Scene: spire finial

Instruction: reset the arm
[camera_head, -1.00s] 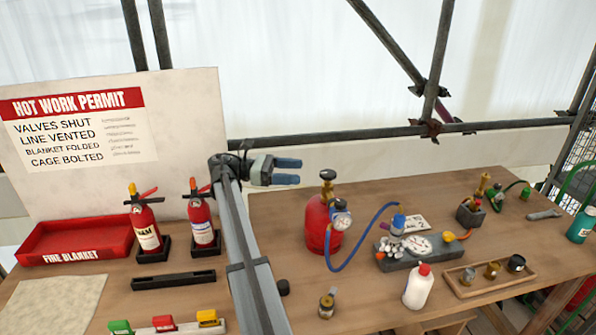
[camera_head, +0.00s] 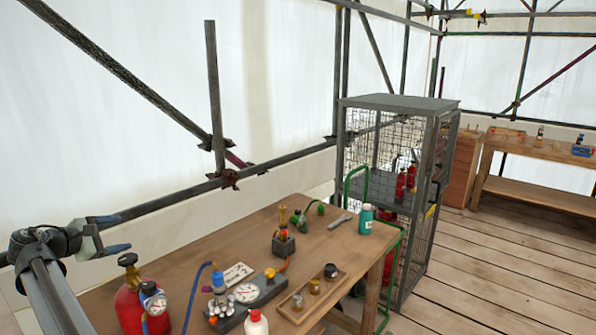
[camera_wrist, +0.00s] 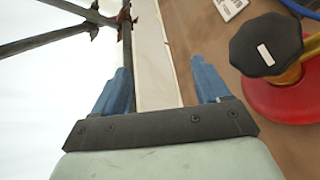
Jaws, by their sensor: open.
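My gripper (camera_head: 112,235) is at the left of the head view, in the air above the back left edge of the wooden table (camera_head: 330,250). Its two blue fingers are apart with nothing between them. In the wrist view the open fingers (camera_wrist: 160,88) point toward the table's edge and the pale wall strip behind it. A red gas cylinder (camera_head: 128,305) with a black valve knob (camera_wrist: 266,46) and a gauge stands just below and beside my gripper. My gripper appears clear of it.
A regulator block with dials (camera_head: 250,290), a wooden tray (camera_head: 310,297), a small torch in a dark holder (camera_head: 283,245) and a teal bottle (camera_head: 366,219) stand on the table. A mesh cage (camera_head: 385,150) with red cylinders stands behind the table's right end. Scaffold poles (camera_head: 215,90) run behind the table.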

